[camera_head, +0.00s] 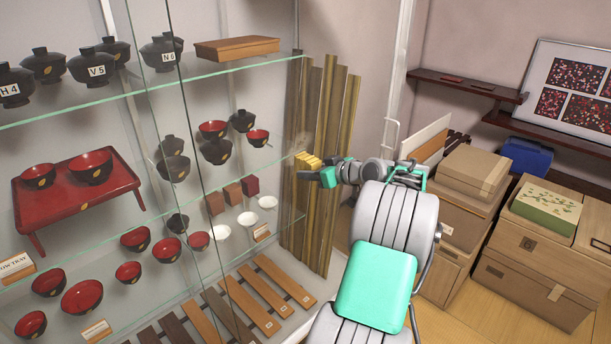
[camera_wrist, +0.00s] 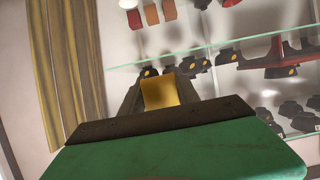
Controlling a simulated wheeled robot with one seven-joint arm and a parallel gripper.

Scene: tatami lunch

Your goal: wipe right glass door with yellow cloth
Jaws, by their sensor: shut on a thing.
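The yellow cloth (camera_head: 307,160) is a small folded pad at the tip of my gripper (camera_head: 317,172). My gripper is shut on it. In the wrist view the cloth (camera_wrist: 160,93) shows between the two dark fingers. The right glass door (camera_head: 262,150) is a clear pane on the right part of the display cabinet. My gripper and the cloth are in front of its right side, by the tall brown slats. I cannot tell whether the cloth touches the glass.
Behind the glass, shelves hold black lidded bowls (camera_head: 215,150), red bowls (camera_head: 82,297) and a red tray table (camera_head: 70,205). Tall brown slats (camera_head: 322,150) stand at the cabinet's right end. Cardboard boxes (camera_head: 530,260) stand on the floor at right, below dark wall shelves (camera_head: 465,84).

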